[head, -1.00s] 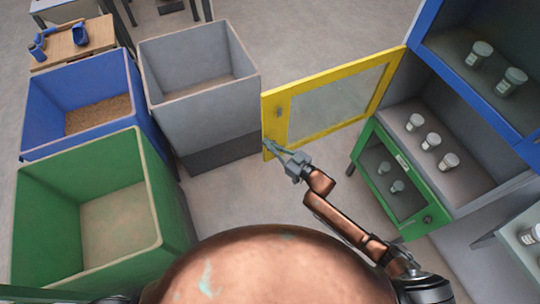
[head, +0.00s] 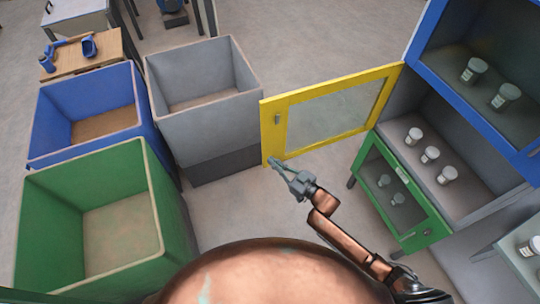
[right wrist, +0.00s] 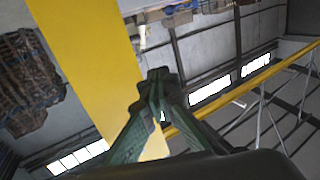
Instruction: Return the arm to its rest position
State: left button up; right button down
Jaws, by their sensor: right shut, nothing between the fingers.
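My right gripper (head: 279,166) is shut and empty. In the head view it stands just in front of the lower left corner of the open yellow-framed door (head: 272,133), and I cannot tell whether it touches the door. In the right wrist view the gripper's fingertips (right wrist: 158,78) meet, with the yellow frame (right wrist: 95,60) behind them. My right arm reaches up from the lower right of the head view, bent at the elbow. My left gripper is not in view.
Green (head: 162,215), blue (head: 137,95) and grey (head: 205,130) bins stand at the left. The cabinet at the right holds several jars, with a green-framed door (head: 405,220) below and a blue-framed section (head: 425,35) above. Some floor (head: 240,215) is free between the bins and my arm.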

jog(key=s+d, duration=0.3)
jog(key=s, duration=0.5)
jog(key=shift+s, duration=0.35)
jog(key=shift+f, duration=0.1)
